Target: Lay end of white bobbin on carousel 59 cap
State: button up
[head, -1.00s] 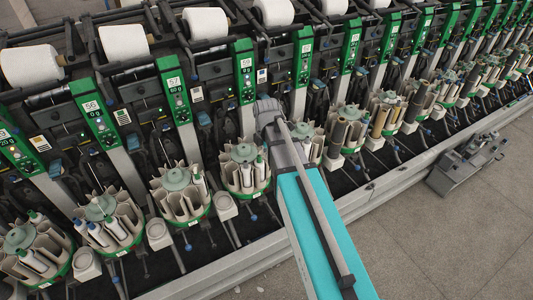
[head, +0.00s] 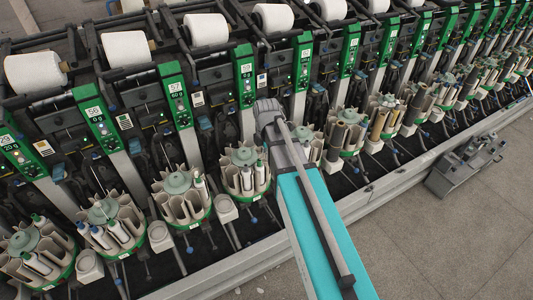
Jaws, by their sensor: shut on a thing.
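The row of winder carousels runs along the machine's front, each with pale pockets and a green base. One carousel (head: 236,181) left of my arm holds white bobbins (head: 260,170) standing in its pockets. Another carousel (head: 172,206) further left also holds a white bobbin (head: 199,188). A carousel (head: 316,142) just right of my arm is partly covered by it. I cannot read the carousel labels, so I cannot tell which is 59. My gripper is not visible; my arm's grey joint and teal link hide the area there. The cap and any yarn end cannot be made out.
Green numbered panels (head: 97,118) stand above the carousels, with white yarn cones (head: 126,48) behind. Small grey cups (head: 226,209) and thin rods stick out between carousels. A grey wheeled unit (head: 465,165) sits at the right front. The floor (head: 440,240) at lower right is clear.

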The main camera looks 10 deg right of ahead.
jog(key=shift+f, duration=0.1)
notch_tip(320, 180, down, 6)
jog(key=b, duration=0.6)
jog(key=shift+f+b, duration=0.2)
jog(key=shift+b, duration=0.1)
jog(key=shift+d, duration=0.1)
